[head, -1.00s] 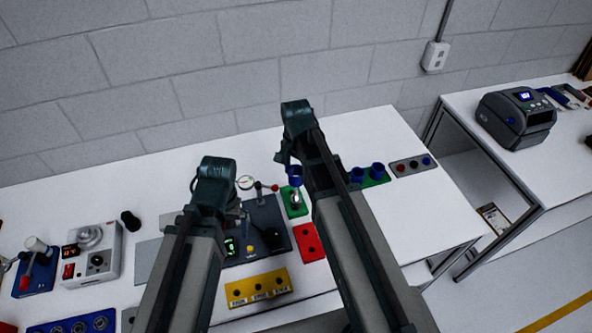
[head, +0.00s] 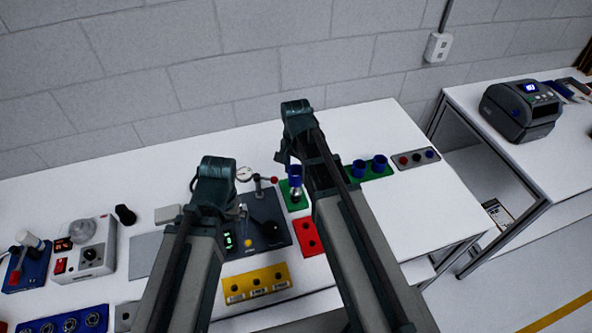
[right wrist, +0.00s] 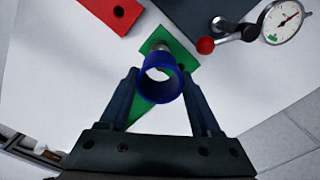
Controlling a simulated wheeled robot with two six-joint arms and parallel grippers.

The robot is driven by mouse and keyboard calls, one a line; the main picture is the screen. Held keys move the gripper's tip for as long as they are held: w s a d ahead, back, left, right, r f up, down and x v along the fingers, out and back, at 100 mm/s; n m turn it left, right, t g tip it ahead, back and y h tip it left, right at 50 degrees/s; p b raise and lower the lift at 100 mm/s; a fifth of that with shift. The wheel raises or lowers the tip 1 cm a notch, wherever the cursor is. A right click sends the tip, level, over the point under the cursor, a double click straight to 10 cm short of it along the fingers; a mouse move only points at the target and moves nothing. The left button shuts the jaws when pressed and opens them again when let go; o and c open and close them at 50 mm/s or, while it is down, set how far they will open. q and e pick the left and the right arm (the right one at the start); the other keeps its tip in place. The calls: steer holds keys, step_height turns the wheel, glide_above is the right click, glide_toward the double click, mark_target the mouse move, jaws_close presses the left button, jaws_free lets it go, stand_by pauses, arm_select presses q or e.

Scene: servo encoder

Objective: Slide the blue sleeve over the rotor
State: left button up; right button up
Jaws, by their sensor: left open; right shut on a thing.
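The blue sleeve (head: 295,172) is held by my right gripper (head: 286,163) above the green plate (head: 304,200) in the middle of the table. In the right wrist view the sleeve (right wrist: 160,82) is an open blue ring between the two fingers (right wrist: 158,92), which are shut on it. A metallic part, apparently the rotor (head: 296,192), stands on the green plate just below the sleeve. I cannot tell whether the sleeve's lower edge touches or surrounds it. My left gripper (head: 197,188) is open and seems empty, left of the dark fixture.
A dark fixture (head: 275,208) with a dial gauge (head: 244,174) and red-knobbed lever stands beside the green plate. A red plate (head: 308,236) and yellow block (head: 256,283) lie in front.

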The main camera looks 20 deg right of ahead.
arm_select(q)
steer(key=shift+f+b, duration=0.3)
steer(key=shift+f, duration=0.1)
arm_select(e)
steer(key=shift+f, duration=0.4)
arm_select(q)
steer(key=shift+f, duration=0.15)
arm_select(e)
steer(key=shift+f, duration=0.2)
arm_select(q)
steer(key=shift+f+b, duration=0.85)
steer(key=shift+b, duration=0.15)
arm_select(e)
steer(key=shift+f, duration=0.8)
arm_select(q)
steer(key=shift+f, duration=0.2)
arm_select(e)
steer(key=shift+f, duration=0.2)
arm_select(q)
steer(key=shift+f+b, duration=0.75)
steer(key=shift+b, duration=0.2)
arm_select(e)
steer(key=shift+f, duration=0.75)
arm_select(q)
steer(key=shift+f, duration=0.1)
arm_select(e)
steer(key=shift+f, duration=0.15)
